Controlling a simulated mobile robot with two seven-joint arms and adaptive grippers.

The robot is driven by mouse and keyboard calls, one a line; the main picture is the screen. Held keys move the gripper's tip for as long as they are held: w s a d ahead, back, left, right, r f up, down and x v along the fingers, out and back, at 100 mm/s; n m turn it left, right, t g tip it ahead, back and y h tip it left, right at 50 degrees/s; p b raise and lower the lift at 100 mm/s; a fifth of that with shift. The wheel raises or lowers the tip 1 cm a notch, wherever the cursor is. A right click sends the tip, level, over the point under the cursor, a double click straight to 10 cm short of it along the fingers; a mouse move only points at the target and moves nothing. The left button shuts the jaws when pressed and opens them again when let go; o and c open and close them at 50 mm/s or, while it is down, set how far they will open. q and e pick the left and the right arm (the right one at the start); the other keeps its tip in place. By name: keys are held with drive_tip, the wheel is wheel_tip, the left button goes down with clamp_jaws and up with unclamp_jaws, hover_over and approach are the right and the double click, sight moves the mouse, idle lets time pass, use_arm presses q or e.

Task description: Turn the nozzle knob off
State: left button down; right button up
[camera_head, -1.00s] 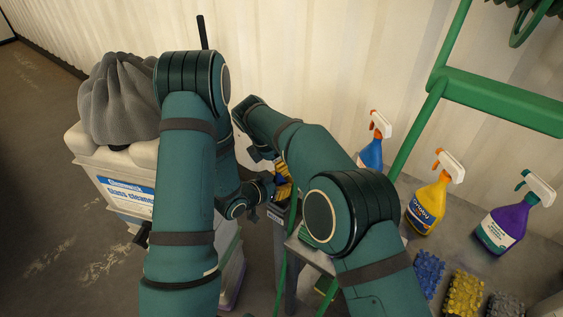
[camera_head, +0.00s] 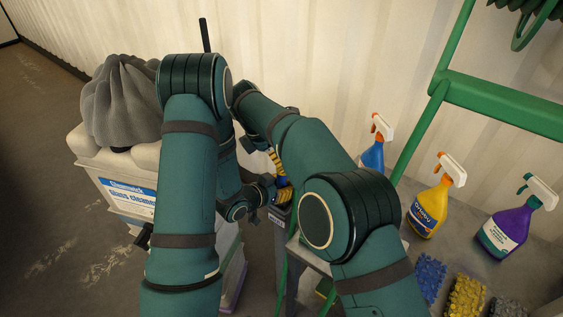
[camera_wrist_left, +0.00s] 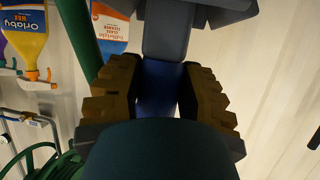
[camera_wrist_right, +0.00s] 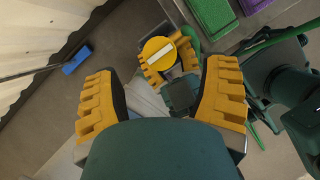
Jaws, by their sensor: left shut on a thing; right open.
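A round yellow knob (camera_wrist_right: 158,51) with a white bar across its face shows in the right wrist view, beside the yellow fingers of my left gripper. My left gripper (camera_head: 280,184) is shut on a blue part (camera_wrist_left: 158,85), seen between its fingers in the left wrist view; whether this belongs to the knob's bottle I cannot tell. My right gripper (camera_wrist_right: 165,98) is open and empty, with the knob beyond its fingertips, apart from them. In the head view its yellow fingers (camera_head: 276,160) show just above the left gripper. The knob is hidden there.
Blue (camera_head: 373,154), yellow (camera_head: 428,208) and purple (camera_head: 503,232) spray bottles stand on the right, behind several sponges (camera_head: 466,296). A green frame (camera_head: 490,103) rises there. A white glass cleaner container (camera_head: 120,165) with a grey cloth (camera_head: 122,100) stands on the left.

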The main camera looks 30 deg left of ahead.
use_arm(q)
drive_tip(key=c, duration=0.6)
unclamp_jaws()
drive_tip(key=shift+o, duration=0.2)
use_arm(e)
drive_tip(key=shift+v, duration=1.2)
use_arm(q)
drive_tip(key=v, duration=1.2)
